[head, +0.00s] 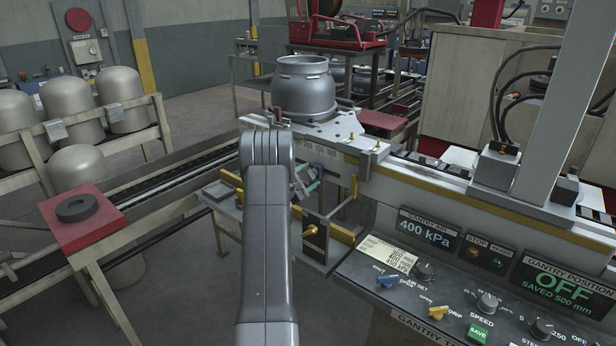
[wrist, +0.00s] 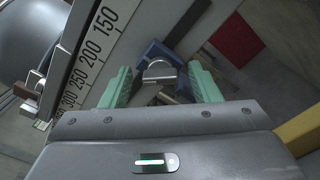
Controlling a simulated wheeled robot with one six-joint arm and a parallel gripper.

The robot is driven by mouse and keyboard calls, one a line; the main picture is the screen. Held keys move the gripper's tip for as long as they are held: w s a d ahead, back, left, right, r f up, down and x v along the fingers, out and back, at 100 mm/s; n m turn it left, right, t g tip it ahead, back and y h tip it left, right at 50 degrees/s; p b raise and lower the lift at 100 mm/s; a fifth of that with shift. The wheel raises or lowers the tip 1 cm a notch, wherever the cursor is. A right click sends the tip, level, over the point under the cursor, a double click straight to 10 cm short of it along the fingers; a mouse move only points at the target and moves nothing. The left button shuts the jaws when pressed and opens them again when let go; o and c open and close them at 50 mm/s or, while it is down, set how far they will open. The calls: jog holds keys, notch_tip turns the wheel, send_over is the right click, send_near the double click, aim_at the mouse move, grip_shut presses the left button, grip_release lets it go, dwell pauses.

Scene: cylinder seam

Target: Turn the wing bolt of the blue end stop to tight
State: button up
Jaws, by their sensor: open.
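The blue end stop (wrist: 151,50) shows in the wrist view, at the upper middle, beside a scale rail (wrist: 92,50) marked 150, 200, 250 and 300. A silver wing bolt (wrist: 160,70) with a rounded top sits in front of the blue part, between my fingers. My gripper (wrist: 160,86) is open, with one green finger on each side of the bolt. I see gaps, and no clear contact. In the head view my gripper (head: 306,182) is beside the rail at the middle, partly behind my arm. The end stop and bolt cannot be made out there.
A grey cylinder (head: 303,90) stands on a plate above the rail. A control panel (head: 460,290) is at the lower right, with a gantry post (head: 570,100) above it. A red table (head: 85,220) with a dark ring stands at the left. Brass-coloured knobs stand near the rail.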

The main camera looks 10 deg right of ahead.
jog(key=c, duration=1)
jog(key=shift+f, duration=0.1)
jog(key=m+b, duration=0.1)
jog(key=b, duration=0.2)
jog(key=shift+f+b, duration=0.2)
jog(key=shift+b, duration=0.2)
jog(key=shift+r+m+b, duration=0.2)
jog(key=shift+m+b, duration=0.1)
jog(key=shift+b, duration=0.35)
jog(key=o, duration=1)
jog(key=shift+s, duration=0.1)
jog(key=b+v, duration=0.3)
jog(key=v, duration=1)
jog(key=shift+s+a, duration=0.2)
jog(key=shift+a, duration=0.1)
